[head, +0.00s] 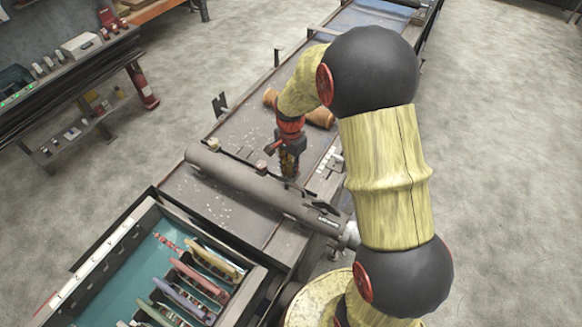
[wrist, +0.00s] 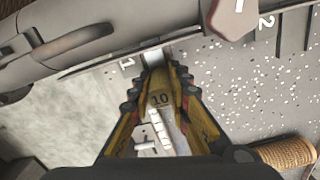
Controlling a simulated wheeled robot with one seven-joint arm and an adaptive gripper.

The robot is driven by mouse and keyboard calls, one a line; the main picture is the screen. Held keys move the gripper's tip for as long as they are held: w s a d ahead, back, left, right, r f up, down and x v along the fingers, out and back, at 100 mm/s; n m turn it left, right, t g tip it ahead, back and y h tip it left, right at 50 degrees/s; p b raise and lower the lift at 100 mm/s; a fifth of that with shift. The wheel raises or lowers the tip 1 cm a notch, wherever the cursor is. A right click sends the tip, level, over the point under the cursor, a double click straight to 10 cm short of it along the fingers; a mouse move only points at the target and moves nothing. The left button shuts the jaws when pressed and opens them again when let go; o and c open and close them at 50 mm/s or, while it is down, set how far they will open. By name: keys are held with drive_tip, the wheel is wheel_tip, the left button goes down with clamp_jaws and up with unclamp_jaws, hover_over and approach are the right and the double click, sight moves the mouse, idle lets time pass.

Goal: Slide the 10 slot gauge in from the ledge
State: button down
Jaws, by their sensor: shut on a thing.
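My gripper (wrist: 157,75) points down at the wooden-grey bench, beside the long grey tube; it also shows in the head view (head: 290,165). It is shut on the 10 slot gauge (wrist: 160,99), a narrow piece marked "10" with a white strip, seen between my yellow fingers in the wrist view. The fingertips are close to the edge of the grey tube (wrist: 60,70), near a "1" mark. A pale patch shows just past the fingertips; whether the gauge touches the tube or sits in a slot cannot be told. In the head view the gauge is mostly hidden by my gripper.
The grey tube (head: 255,188) lies across the bench (head: 240,135). A teal-lined tray (head: 140,262) with several coloured pieces stands at the lower left. Brown rolls (head: 318,116) lie behind my gripper. A reddish knob (wrist: 235,17) is near the "2" mark.

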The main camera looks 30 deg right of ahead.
drive_tip(key=shift+s+a, duration=0.2)
drive_tip(key=shift+a, duration=0.15)
idle(0.4)
drive_tip(key=c, duration=1.7)
unclamp_jaws()
drive_tip(key=shift+o, duration=0.6)
drive_tip(key=shift+r, duration=0.1)
wheel_tip(320, 180, up, 12)
drive_tip(key=shift+f, duration=0.1)
